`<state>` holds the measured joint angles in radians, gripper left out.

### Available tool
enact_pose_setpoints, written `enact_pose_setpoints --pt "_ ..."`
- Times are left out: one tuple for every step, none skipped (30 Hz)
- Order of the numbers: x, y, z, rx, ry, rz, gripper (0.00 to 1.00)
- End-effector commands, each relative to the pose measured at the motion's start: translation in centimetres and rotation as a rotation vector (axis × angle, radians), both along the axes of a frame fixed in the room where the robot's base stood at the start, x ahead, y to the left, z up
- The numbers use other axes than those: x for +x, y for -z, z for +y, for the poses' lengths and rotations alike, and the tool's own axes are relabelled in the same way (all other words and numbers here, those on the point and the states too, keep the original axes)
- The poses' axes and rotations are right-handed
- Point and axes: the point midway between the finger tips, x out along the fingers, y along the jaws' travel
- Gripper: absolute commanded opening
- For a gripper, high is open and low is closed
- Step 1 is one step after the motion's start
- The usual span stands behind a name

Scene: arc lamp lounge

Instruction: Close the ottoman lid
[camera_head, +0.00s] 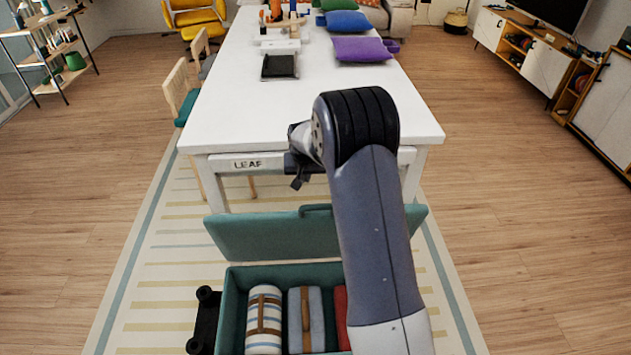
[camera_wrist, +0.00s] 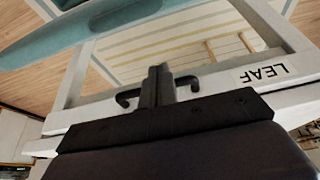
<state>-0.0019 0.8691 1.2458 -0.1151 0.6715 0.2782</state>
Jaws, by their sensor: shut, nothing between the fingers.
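The teal ottoman (camera_head: 233,300) stands open at the bottom of the head view, with its lid (camera_head: 265,238) raised and leaning back toward the white table. The right part of the lid and box is hidden behind my arm. My gripper (camera_head: 299,182) is shut and empty, beyond and above the raised lid, close to the table's front drawer. In the wrist view my shut fingers (camera_wrist: 157,84) point up the picture. The lid's teal edge (camera_wrist: 100,28) crosses the top left there, apart from the fingers.
Rolled blankets (camera_head: 264,318) lie in the ottoman. The white table (camera_head: 230,110) has a front panel labelled LEAF (camera_head: 246,164); its dark handle (camera_wrist: 128,97) shows behind my fingers in the wrist view. A chair (camera_head: 180,88) stands at the left. Wood floor (camera_head: 500,190) is clear to the right.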

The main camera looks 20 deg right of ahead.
Motion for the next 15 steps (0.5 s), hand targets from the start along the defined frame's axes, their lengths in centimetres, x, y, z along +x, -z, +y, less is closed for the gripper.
enact_pose_setpoints --pt "0.2 0.8 -0.1 0.0 0.001 0.004 0.0" --pt "0.4 1.2 -0.2 0.0 0.001 0.003 0.0" --pt "0.6 1.8 -0.2 0.0 0.001 0.003 0.0" --pt "0.8 2.3 -0.3 0.0 0.001 0.003 0.0" --pt "1.0 2.8 -0.3 -0.001 0.002 0.004 0.0" --pt "1.2 3.4 -0.3 0.0 0.001 0.003 0.0" --pt "1.4 3.9 -0.4 0.0 0.001 0.003 0.0" --pt "1.6 4.3 -0.4 0.0 0.001 0.003 0.0" --pt "1.8 5.0 -0.5 0.0 0.001 0.003 0.0" --pt "2.0 5.4 -0.5 0.0 0.001 0.002 0.0" --pt "2.2 5.9 -0.5 0.0 0.001 0.002 0.0" --pt "2.4 6.5 -0.6 0.0 0.001 0.002 0.0" --pt "2.6 6.9 -0.6 0.0 0.001 0.003 0.0" --pt "2.8 7.4 -0.6 0.0 0.001 0.002 0.0" --pt "2.9 8.0 -0.7 0.0 0.001 0.002 0.0"
